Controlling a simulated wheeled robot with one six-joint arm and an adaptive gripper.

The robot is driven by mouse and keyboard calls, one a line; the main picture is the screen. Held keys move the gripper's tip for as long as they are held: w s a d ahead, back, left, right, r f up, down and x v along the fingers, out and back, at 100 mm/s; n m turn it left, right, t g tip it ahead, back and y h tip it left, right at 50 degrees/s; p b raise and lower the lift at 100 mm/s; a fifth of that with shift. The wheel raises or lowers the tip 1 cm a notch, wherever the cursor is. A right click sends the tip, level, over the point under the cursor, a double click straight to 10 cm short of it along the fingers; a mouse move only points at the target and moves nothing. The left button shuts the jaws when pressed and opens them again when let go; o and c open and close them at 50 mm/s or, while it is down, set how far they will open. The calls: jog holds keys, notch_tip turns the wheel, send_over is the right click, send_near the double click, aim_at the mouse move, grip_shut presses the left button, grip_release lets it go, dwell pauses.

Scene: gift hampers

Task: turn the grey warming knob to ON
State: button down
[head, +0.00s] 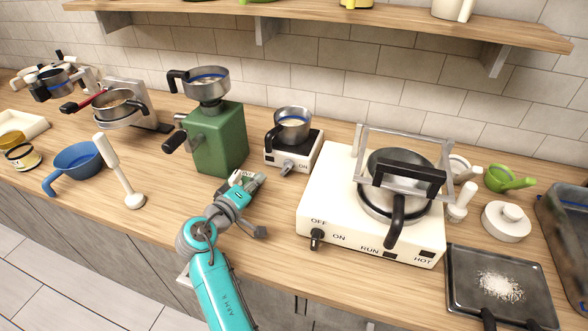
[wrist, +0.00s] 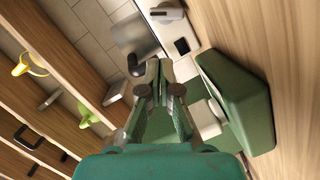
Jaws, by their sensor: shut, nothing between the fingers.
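The small white warmer (head: 307,154) stands right of the green grinder, with a metal pot (head: 293,124) on it. Its grey knob (head: 287,168) is on the front face, with a small ON label at its right; its exact setting is hard to read. In the wrist view a grey knob (wrist: 167,13) shows at the top edge on a white body. My gripper (head: 260,180) is in front of the warmer, lower left of the knob and apart from it. Its fingers (wrist: 160,82) are together and empty in the wrist view.
The green grinder (head: 221,137) stands close left of my gripper and also shows in the wrist view (wrist: 240,100). A larger white hotplate (head: 335,195) with a black knob (head: 316,239) is on the right. The counter between is clear.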

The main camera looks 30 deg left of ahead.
aim_at(287, 168)
jog(key=shift+s+d+f+m+h, duration=0.1)
jog(key=shift+s+d+m+h, duration=0.1)
jog(key=shift+s+m+h, duration=0.25)
jog(key=w, duration=0.3)
jog(key=w+f, duration=0.1)
jog(key=w, duration=0.5)
jog(key=shift+w+f, duration=0.15)
jog(key=shift+w, duration=0.25)
